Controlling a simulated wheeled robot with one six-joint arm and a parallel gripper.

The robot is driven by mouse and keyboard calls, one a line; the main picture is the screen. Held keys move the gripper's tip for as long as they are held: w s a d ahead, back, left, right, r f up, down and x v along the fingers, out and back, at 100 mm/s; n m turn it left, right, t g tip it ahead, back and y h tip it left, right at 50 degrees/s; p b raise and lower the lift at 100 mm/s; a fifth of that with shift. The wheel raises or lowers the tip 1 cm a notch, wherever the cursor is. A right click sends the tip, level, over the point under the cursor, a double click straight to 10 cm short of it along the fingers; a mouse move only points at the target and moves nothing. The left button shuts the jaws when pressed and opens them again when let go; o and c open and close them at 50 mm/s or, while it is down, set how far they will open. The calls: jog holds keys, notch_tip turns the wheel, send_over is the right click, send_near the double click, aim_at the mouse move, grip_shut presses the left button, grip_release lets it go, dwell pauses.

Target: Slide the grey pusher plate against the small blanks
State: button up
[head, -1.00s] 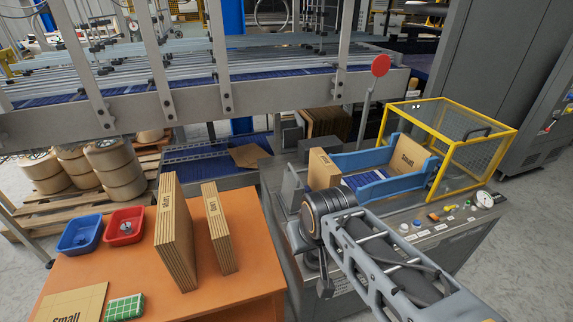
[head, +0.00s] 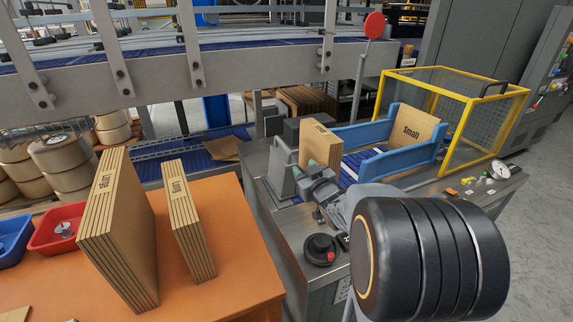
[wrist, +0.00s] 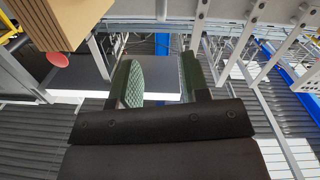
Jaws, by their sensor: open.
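The grey pusher plate (head: 282,166) stands upright at the left end of the blue-railed magazine in the head view. A brown stack of blanks (head: 321,147) stands just right of it, with a gap between them. A brown blank marked Small (head: 412,132) stands at the far right end of the magazine. My gripper (head: 303,173) is beside the plate, on its right, in front of the left stack. In the wrist view its two green-padded fingers (wrist: 160,82) are apart. A grey flat surface shows behind them; I cannot tell whether it is the plate.
Blue rails (head: 395,165) and a yellow-framed mesh guard (head: 478,120) bound the magazine. A black knob with a red part (head: 321,249) sits on the machine top. Large blanks (head: 118,230) stand on the orange table (head: 235,265). A red disc (head: 374,25) stands on a post behind.

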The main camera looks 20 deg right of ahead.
aim_at(290, 153)
jog(key=shift+t+y, duration=0.3)
jog(key=w, duration=1.4)
jog(key=shift+d+f, duration=0.1)
jog(key=shift+f, duration=0.25)
grip_shut()
